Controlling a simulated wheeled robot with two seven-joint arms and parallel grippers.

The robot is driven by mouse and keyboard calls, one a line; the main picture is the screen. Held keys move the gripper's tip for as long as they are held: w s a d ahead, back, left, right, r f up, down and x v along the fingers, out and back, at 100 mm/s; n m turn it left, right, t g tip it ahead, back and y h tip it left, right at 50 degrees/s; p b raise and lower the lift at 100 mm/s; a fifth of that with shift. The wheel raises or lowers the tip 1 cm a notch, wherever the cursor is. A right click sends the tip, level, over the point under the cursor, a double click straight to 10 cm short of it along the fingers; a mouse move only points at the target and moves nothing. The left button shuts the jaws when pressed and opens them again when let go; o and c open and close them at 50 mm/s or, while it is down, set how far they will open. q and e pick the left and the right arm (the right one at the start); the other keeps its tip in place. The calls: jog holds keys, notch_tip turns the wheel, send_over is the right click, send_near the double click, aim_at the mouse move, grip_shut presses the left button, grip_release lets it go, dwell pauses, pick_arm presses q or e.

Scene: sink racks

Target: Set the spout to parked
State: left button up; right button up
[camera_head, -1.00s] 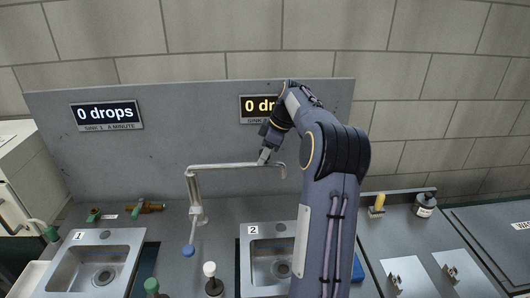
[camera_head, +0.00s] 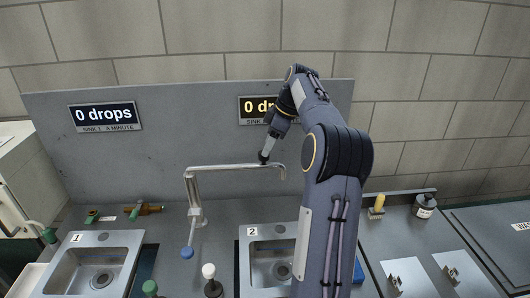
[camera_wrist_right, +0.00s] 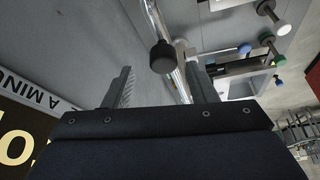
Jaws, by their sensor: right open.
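The spout (camera_head: 230,167) is a bent silver pipe on an upright post left of sink 2. Its arm reaches right, and its downturned end hangs behind sink 2 (camera_head: 243,265) in the picture. A black knob (camera_wrist_right: 163,57) stands on the pipe. My right gripper (camera_head: 267,150) is just above the pipe near its outer end, by that knob. In the wrist view the open fingers (camera_wrist_right: 163,88) are on either side of the pipe's line, with the knob between or just beyond them. Contact cannot be told. My left gripper is out of view.
A blue-ended lever (camera_head: 187,252) hangs below the spout post. Sink 1 (camera_head: 135,245) is at the left. A grey panel (camera_head: 190,120) with two drop displays stands close behind the spout. A white-topped knob (camera_head: 208,270) stands between the sinks.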

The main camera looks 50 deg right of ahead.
jog(key=shift+v, duration=1.6)
